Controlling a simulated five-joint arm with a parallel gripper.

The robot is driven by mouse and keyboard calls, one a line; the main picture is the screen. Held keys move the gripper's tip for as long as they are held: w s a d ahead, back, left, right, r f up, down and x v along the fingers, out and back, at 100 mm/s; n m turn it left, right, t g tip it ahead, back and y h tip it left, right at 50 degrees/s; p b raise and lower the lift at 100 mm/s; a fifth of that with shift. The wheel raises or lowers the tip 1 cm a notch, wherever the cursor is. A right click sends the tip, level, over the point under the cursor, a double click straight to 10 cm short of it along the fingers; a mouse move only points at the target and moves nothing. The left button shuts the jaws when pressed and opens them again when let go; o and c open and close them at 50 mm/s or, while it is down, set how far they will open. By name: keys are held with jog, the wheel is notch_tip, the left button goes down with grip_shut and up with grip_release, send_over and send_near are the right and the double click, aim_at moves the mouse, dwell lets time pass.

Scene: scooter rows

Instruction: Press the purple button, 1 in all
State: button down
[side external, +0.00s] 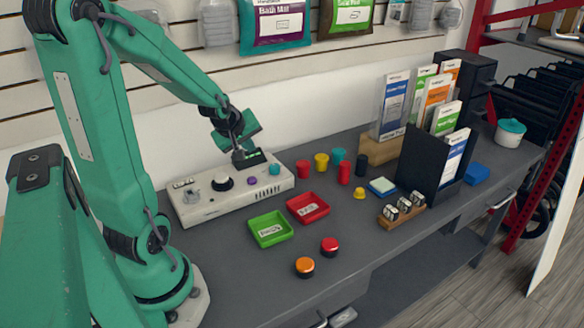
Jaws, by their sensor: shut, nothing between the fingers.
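The white control box (225,209) sits on the dark bench in front of my arm. Its small purple button (252,181) shows on the top, between a black knob (223,184) and a teal knob (274,170). My gripper (240,156) is shut and empty. In the picture it is a little above the purple button, over the back part of the box near a small dark display (252,159). It appears apart from the purple button. I cannot tell the exact height of its tips above the box.
A green tray (262,241) and a red tray (318,215) lie before the box. An orange button (305,267) and a red button (329,247) stand nearer the front edge. Several coloured cups stand right of the box. A dark brochure rack (425,165) stands farther right.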

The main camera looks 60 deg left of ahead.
aim_at(251, 180)
jog(key=shift+f, duration=3.55)
jog(key=shift+f, duration=0.9)
dwell(0.4)
jog(key=shift+r, duration=0.85)
jog(key=shift+r, duration=0.2)
jog(key=shift+r, duration=2.35)
